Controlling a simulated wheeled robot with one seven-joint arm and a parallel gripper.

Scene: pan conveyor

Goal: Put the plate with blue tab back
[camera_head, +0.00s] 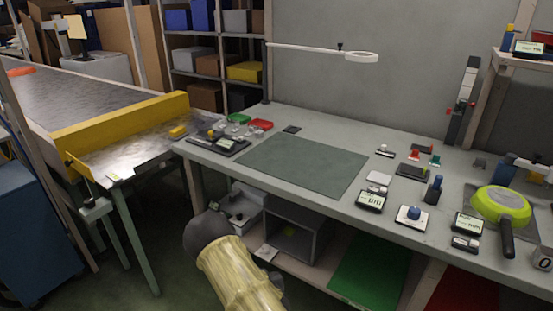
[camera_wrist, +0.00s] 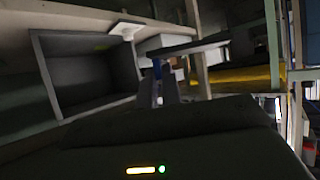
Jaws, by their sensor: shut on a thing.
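In the wrist view, my gripper (camera_wrist: 167,90) is shut on a thin grey plate (camera_wrist: 192,47), which I see nearly edge-on. A small blue tab (camera_wrist: 157,68) shows beside the fingertips. The fingers are dark and partly lost in shadow, so the exact grip is hard to see. In the head view, my arm reaches down in front of the workbench, near the lower shelf. There the fingers and the held plate are hidden behind my wrist.
An open grey box (camera_head: 296,243) stands on the lower shelf; it also shows in the wrist view (camera_wrist: 45,75). A white piece (camera_wrist: 127,29) lies beyond it. The workbench (camera_head: 225,163) carries a dark green mat (camera_head: 300,165), several small devices and a green pan (camera_head: 502,205). A yellow-railed conveyor (camera_head: 120,125) stands left.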

